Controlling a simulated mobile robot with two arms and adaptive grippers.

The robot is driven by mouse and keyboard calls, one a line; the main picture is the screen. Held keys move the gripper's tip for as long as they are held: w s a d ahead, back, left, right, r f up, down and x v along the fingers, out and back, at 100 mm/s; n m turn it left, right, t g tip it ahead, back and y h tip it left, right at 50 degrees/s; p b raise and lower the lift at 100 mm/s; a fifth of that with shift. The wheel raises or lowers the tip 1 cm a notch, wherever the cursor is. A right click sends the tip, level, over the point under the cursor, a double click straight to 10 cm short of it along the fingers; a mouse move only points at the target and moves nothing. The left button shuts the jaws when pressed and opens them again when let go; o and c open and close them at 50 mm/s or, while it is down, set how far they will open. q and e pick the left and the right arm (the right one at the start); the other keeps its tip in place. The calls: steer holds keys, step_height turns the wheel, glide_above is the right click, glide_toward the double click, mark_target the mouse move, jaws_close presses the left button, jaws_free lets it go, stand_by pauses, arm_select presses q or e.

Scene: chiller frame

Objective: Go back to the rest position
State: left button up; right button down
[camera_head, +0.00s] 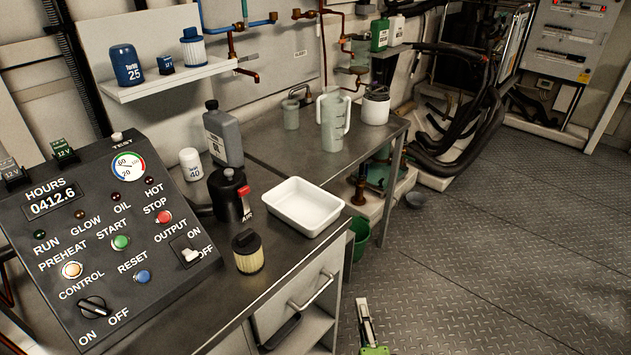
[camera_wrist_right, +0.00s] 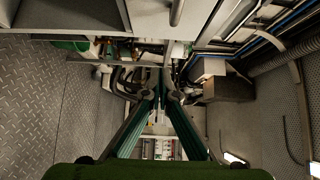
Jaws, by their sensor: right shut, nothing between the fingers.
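My right gripper (camera_head: 364,308) shows at the bottom of the head view, low over the metal floor and just right of the workbench. Only a grey part and a bit of green body are visible there. In the right wrist view its two fingers (camera_wrist_right: 162,95) come together at the tips, shut with nothing between them. It is clear of the bench and of the things on it. My left gripper is not in the head view.
The control panel (camera_head: 110,235) stands on the bench at left. The floor (camera_head: 500,240) at right is clear.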

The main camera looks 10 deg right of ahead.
steer(key=s+a+f+n+g+y, duration=0.2)
steer(key=s+f+n+g, duration=0.35)
steer(key=f, duration=0.85)
steer(key=s+a+f+n+g+y, duration=0.1)
steer(key=s+f+n+g+y, duration=0.15)
steer(key=s+f+n, duration=0.9)
steer(key=s+d+f+n+g+h, duration=0.1)
steer(key=s+d+f+n+g, duration=0.1)
steer(key=s+f, duration=0.7)
steer(key=s+d+f+n+g+h, duration=0.1)
steer(key=s+d+f+n+g, duration=0.2)
steer(key=s, duration=1.2)
step_height(320, 180, down, 6)
steer(key=d+g, duration=0.2)
steer(key=g, duration=0.1)
steer(key=shift+r+g, duration=0.15)
steer(key=shift+g, duration=0.25)
